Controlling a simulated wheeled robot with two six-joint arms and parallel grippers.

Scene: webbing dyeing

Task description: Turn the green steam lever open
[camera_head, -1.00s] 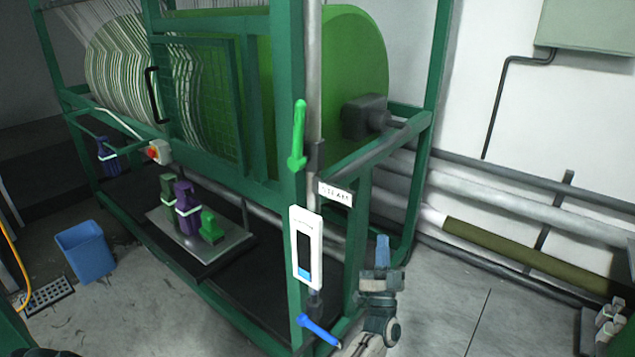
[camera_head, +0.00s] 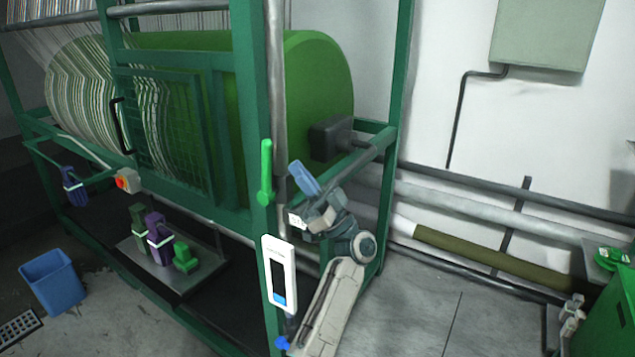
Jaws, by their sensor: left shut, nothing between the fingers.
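The green steam lever (camera_head: 266,172) stands upright on the front post of the green machine frame. My left gripper (camera_head: 303,178) is shut and empty. Its blue fingers point up and to the left, just right of the lever, with a small gap between them in the picture. Whether they are at the same depth as the lever I cannot tell. The STEAM label (camera_head: 297,217) is partly covered by my gripper. My right gripper is not in view.
Below the lever is a white gauge panel (camera_head: 279,273), with a blue handle (camera_head: 283,343) lower down, partly cut by my arm. The green drum (camera_head: 318,90) and a grey rail lie behind. Pipes run along the right wall.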

